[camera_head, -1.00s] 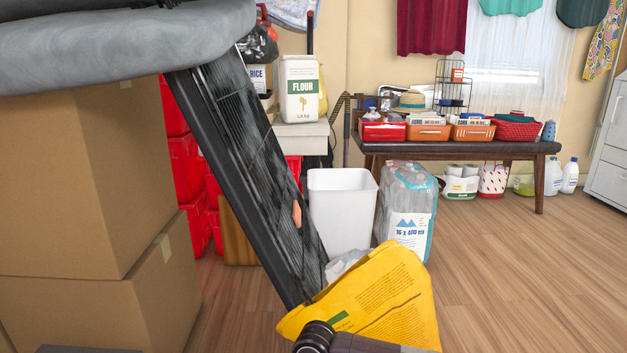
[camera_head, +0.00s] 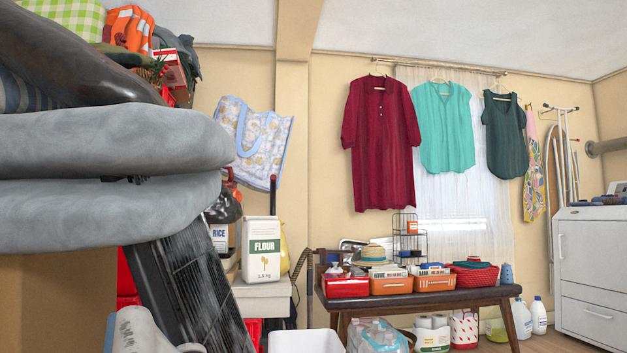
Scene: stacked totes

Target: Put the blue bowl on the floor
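I cannot make out a blue bowl with certainty. A small blue item, too small to identify, sits low in the black wire rack (camera_head: 408,240) on the dark bench (camera_head: 440,299). The wooden floor (camera_head: 560,343) shows only as a strip at the bottom right. Neither gripper shows; a grey and black piece at the bottom left appears to be part of my arm.
Grey cushions (camera_head: 100,190) and a leaning black slatted panel (camera_head: 190,290) block the left. A flour bag (camera_head: 261,248) stands on a white cabinet. Red and orange trays (camera_head: 390,286) sit on the bench. A white bin (camera_head: 305,341) stands below, and a white drawer unit (camera_head: 590,265) at right.

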